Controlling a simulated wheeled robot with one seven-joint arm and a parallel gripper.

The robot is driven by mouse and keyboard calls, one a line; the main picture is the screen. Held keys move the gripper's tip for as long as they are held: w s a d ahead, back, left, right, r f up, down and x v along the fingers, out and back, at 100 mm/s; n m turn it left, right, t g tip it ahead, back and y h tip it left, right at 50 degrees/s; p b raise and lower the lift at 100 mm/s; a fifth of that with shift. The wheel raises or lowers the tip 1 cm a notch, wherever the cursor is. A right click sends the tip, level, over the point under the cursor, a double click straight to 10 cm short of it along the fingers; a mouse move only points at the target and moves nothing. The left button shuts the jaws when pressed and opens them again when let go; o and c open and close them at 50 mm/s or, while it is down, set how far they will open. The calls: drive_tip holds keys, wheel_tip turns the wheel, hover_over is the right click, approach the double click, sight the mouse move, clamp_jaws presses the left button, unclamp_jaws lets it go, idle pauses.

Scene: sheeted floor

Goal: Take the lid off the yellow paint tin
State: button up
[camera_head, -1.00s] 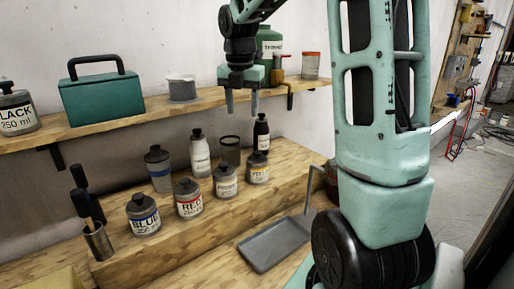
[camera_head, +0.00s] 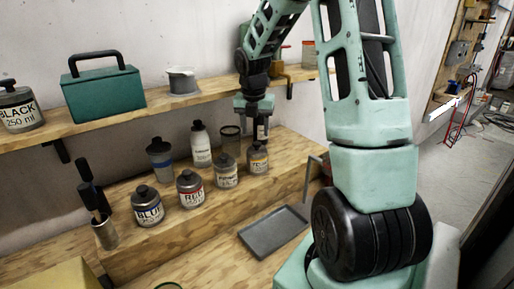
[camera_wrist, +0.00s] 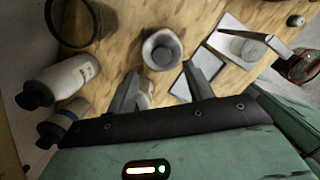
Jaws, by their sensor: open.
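The yellow paint tin (camera_head: 258,162) is a small grey can with a yellow-banded label, upright at the right end of the front row on the stepped wooden stand. My gripper (camera_head: 256,136) points down just above it, partly covering its lid. In the wrist view, my open gripper (camera_wrist: 166,82) has a finger on each side, with nothing clamped. A round grey tin top (camera_wrist: 161,48) lies just beyond the fingertips; its label is hidden, so I cannot confirm it is the yellow tin. A pale object shows partly behind the left finger.
The red tin (camera_head: 190,190), blue tin (camera_head: 147,207) and another labelled tin (camera_head: 226,172) stand left of it. A white bottle (camera_head: 201,147) and dark open jar (camera_head: 230,141) stand close behind. A grey tray (camera_head: 273,230) lies in front. The shelf (camera_head: 160,110) runs behind.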

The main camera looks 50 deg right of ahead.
sight(257, 143)
drive_tip(key=f, duration=0.2)
drive_tip(key=d+f+p, duration=0.1)
drive_tip(key=f, duration=0.2)
drive_tip(key=shift+w+p, duration=0.1)
drive_tip(key=shift+p, duration=0.2)
drive_tip(key=shift+r, duration=0.1)
drive_tip(key=c, duration=1.1)
drive_tip(key=shift+o, duration=0.2)
drive_tip(key=shift+r, duration=0.1)
